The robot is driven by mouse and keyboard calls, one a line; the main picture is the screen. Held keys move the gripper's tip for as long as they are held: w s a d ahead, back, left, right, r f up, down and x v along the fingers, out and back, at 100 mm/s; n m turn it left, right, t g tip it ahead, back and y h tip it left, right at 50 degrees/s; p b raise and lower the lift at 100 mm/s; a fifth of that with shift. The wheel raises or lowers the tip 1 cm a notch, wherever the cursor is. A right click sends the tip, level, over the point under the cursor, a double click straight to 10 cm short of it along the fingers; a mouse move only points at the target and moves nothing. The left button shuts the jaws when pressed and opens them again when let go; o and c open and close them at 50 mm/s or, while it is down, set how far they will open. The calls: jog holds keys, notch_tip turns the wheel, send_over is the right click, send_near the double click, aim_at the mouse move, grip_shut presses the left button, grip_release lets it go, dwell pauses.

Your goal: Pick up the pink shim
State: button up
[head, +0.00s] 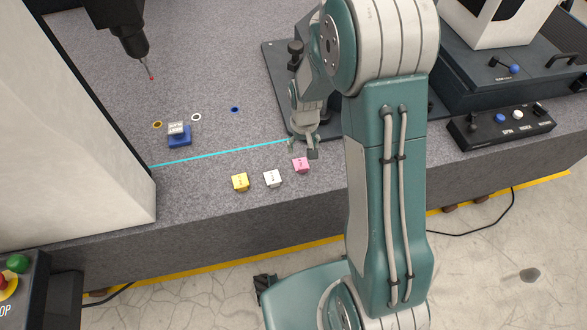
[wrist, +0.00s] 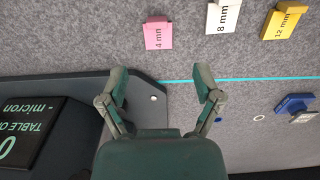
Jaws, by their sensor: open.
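The pink shim (head: 301,165) lies on the grey granite bed near its front edge, at the right end of a short row of shims. In the wrist view the pink shim (wrist: 158,35) is marked "4 mm" and lies beyond my fingertips. My gripper (wrist: 162,82) is open and empty, its two fingers spread apart. In the head view my gripper (head: 304,145) hangs just behind the pink shim, close to the cyan line. The pink shim is fully visible and not between the fingers.
A white shim (head: 272,178) marked "8 mm" and a yellow shim (head: 240,182) marked "12 mm" lie left of the pink one. A blue block (head: 179,137) stands farther left. A dark plate (head: 275,75) lies behind my gripper. A probe (head: 145,60) hangs at upper left.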

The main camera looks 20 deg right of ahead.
jog(key=shift+d+f, duration=0.25)
jog(key=shift+f, duration=0.15)
send_over(303, 168)
jog(key=f, duration=0.4)
jog(key=shift+w+d+f, duration=0.1)
jog(key=shift+d+f, duration=0.25)
jog(key=shift+d, duration=0.05)
jog(key=shift+a+f, duration=0.25)
jog(key=shift+f, duration=0.05)
notch_tip(303, 168, down, 4)
jog(key=shift+a+f, duration=0.15)
jog(key=shift+f, duration=0.05)
jog(key=shift+d+f, duration=0.2)
jog(key=shift+f, duration=0.1)
jog(key=shift+c, duration=0.3)
jog(key=shift+a, duration=0.2)
grip_shut()
